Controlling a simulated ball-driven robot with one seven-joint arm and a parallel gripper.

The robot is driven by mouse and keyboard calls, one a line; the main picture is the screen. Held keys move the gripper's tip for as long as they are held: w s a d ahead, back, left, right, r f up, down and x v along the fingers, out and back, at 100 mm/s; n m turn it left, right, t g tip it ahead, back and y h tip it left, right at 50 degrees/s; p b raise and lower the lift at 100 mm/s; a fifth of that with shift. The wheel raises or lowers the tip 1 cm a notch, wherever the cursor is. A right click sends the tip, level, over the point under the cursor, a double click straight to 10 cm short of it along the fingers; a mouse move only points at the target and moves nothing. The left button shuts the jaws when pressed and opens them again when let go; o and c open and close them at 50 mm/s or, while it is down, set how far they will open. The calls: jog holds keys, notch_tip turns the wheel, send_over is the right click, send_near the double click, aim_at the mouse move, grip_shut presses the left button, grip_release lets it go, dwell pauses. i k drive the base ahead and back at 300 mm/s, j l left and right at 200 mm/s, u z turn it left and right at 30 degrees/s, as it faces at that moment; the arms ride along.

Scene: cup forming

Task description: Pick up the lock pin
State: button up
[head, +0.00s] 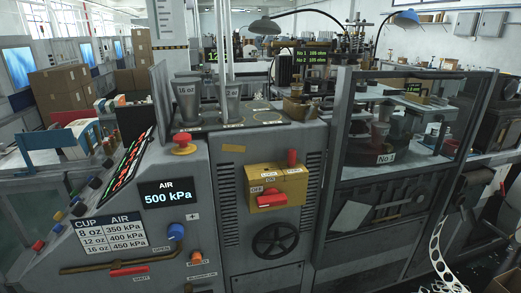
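A small upright red pin (291,157) stands at the top right of a yellow switch box (274,186) on the front of the grey machine. It may be the lock pin, but I cannot read its label. A red lever (270,198) lies across the box's front, near the OFF mark. A red handle (128,270) also shows low on the sloped panel. My gripper is not in view.
The sloped panel carries a display (168,196) reading AIR 500 kPa, a cup and air table (111,235), and a red mushroom button (182,143). Grey cups (187,90) stand on the machine top. A framed enclosure (390,160) is at right, with a curled perforated strip (436,250) nearby.

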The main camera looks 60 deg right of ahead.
aim_at(291, 153)
jog(key=z, duration=1.05)
